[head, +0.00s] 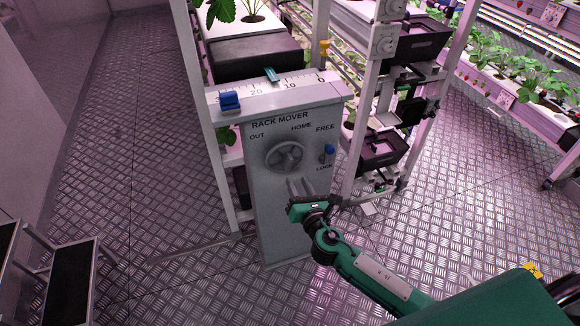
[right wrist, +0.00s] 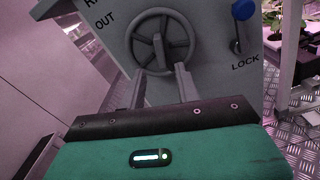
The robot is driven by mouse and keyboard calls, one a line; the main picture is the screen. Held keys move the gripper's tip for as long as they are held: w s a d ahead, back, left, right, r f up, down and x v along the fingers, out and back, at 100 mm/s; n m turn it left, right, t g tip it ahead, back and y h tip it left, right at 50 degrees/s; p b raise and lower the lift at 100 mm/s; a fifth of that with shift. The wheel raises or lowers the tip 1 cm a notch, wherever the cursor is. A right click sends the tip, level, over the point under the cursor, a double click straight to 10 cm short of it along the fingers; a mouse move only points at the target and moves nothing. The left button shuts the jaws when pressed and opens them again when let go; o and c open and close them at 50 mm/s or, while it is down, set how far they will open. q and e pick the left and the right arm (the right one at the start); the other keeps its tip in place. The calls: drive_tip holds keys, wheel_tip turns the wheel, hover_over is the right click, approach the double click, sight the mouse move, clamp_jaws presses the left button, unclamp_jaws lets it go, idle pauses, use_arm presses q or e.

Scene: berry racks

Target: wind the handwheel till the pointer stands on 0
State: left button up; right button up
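The grey handwheel (head: 284,156) is on the front of the RACK MOVER post, under OUT and HOME. It also shows in the right wrist view (right wrist: 160,42), with a grey grip standing out from it. The teal pointer (head: 271,74) is on the white scale (head: 300,82), between 20 and 10. My right gripper (head: 300,187) is open, just below and in front of the wheel. In the wrist view its two fingers (right wrist: 161,85) are apart with nothing held between them, and point at the wheel's lower part. Whether they touch it is unclear. My left gripper is not in view.
A blue-knobbed lever (head: 329,150) is right of the wheel, its knob toward FREE, above LOCK. A blue block (head: 230,100) sits at the scale's left end. Plant racks stand behind and right. The metal floor (head: 120,130) left of the post is clear.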

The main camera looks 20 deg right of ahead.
sight(290, 167)
drive_tip(key=w, duration=0.7)
drive_tip(key=shift+w+a, duration=0.1)
drive_tip(key=shift+w, duration=0.15)
clamp_jaws()
